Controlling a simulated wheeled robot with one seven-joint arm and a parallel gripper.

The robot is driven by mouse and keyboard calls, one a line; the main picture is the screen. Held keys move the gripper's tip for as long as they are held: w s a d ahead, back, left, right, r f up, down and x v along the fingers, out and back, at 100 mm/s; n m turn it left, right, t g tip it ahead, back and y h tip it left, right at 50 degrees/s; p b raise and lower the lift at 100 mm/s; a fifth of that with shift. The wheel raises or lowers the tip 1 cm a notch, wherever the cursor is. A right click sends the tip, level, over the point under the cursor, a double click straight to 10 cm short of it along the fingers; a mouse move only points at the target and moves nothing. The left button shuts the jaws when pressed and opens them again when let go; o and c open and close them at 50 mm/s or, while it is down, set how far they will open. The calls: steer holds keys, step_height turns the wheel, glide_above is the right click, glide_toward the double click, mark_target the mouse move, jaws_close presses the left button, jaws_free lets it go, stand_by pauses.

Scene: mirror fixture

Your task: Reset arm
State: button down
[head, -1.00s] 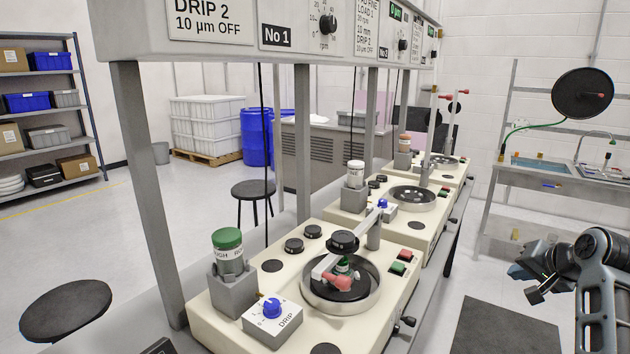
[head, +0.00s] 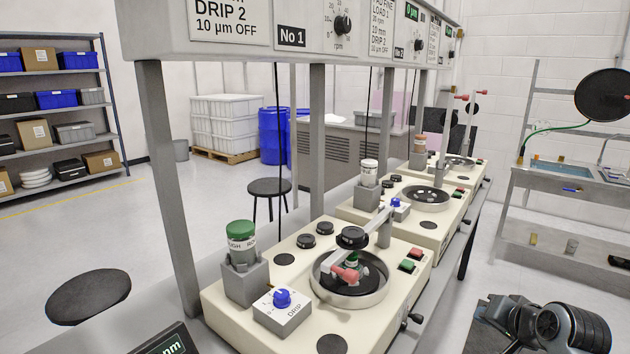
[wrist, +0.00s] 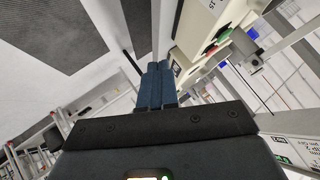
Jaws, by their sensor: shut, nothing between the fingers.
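My gripper (wrist: 157,70) shows in the wrist view as two blue fingers side by side, pressed together with nothing between them. The fingertips are over the floor, with the cream edge of a polishing machine up and to the right of them. In the head view my arm is at the lower right, low and dark, clear of the bench. The fingertips are hard to make out there.
The nearest polishing machine (head: 370,325) carries a round dish (head: 378,290), a green-capped bottle (head: 240,240) and a drip box (head: 283,312). A sink stand (head: 540,182) is at the right. A stool (head: 90,297) is at the left.

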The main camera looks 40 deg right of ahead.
steer(key=s+a+f+n+t+y, duration=0.1)
steer(key=s+a+f+n, duration=0.15)
steer(key=a, duration=0.85)
steer(key=s+a+f+n+t, duration=0.1)
steer(key=a+f+n, duration=0.2)
steer(key=a, duration=0.9)
steer(key=s+a+r+n+t+y, duration=0.2)
steer(key=s+a+r+n, duration=0.2)
steer(key=s+a+r, duration=0.2)
steer(key=s+a+r+n+t+y, duration=0.2)
steer(key=s+a+r+n, duration=0.3)
steer(key=s+a, duration=0.3)
steer(key=s, duration=0.3)
steer(key=shift+r+y+b, duration=0.3)
steer(key=shift+r+y, duration=0.05)
steer(key=shift+y, duration=0.05)
steer(key=shift+w, duration=0.1)
